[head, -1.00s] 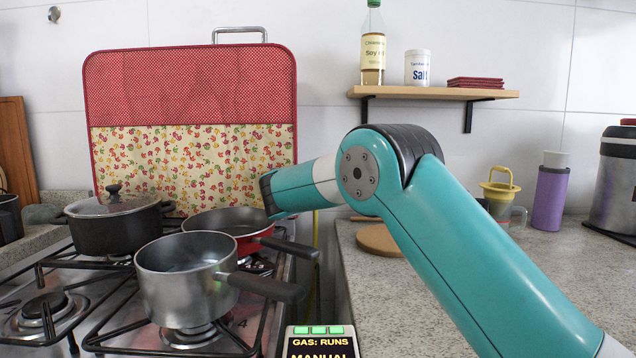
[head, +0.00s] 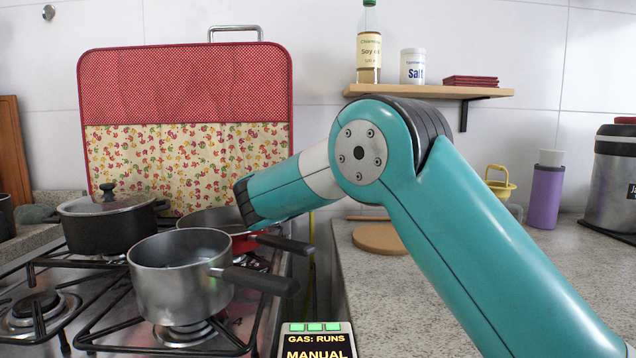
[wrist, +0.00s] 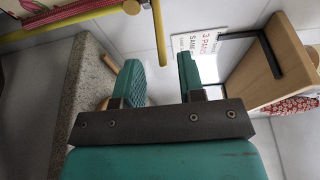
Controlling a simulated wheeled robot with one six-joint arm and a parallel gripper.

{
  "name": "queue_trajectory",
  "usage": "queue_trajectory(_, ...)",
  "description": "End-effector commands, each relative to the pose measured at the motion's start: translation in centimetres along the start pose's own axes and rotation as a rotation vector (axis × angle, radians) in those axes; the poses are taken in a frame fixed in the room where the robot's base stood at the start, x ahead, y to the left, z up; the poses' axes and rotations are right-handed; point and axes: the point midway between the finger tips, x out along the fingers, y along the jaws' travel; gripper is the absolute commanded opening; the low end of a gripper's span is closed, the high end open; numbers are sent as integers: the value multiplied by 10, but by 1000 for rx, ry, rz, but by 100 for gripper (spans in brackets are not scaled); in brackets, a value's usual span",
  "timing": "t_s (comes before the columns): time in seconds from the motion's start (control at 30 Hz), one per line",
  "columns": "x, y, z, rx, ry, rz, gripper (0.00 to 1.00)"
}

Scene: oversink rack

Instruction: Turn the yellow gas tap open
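My gripper (wrist: 159,63) shows in the wrist view with two teal fingers spread apart and nothing between them. In the head view my arm reaches over the stove's right edge, and my gripper is hidden there. In the wrist view a yellow pipe (wrist: 158,28) runs along the wall beyond the fingertips, apart from them. A yellow bar (wrist: 75,19) with a rounded brownish end lies at the upper left. I cannot tell which part is the tap's handle. In the head view a thin yellow line shows behind the gap between stove and counter.
A steel pot (head: 180,275), a red pan (head: 215,218) and a lidded dark pot (head: 108,222) stand on the stove. A wooden shelf (wrist: 262,70) and a printed wall sign (wrist: 200,42) are near the right finger. A stone counter edge (wrist: 84,80) lies left of the gripper.

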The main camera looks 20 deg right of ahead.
Motion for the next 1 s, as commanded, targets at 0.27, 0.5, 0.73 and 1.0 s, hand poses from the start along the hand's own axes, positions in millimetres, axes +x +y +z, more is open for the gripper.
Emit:
queue_trajectory(0.27,-49,1,1,0,-2,1,36)
queue_trajectory(0.5,-58,0,0,1,0,0,36)
queue_trajectory(0.73,-58,0,0,0,1,0,45)
queue_trajectory(1.0,-55,-24,-4,1,7,0,45)
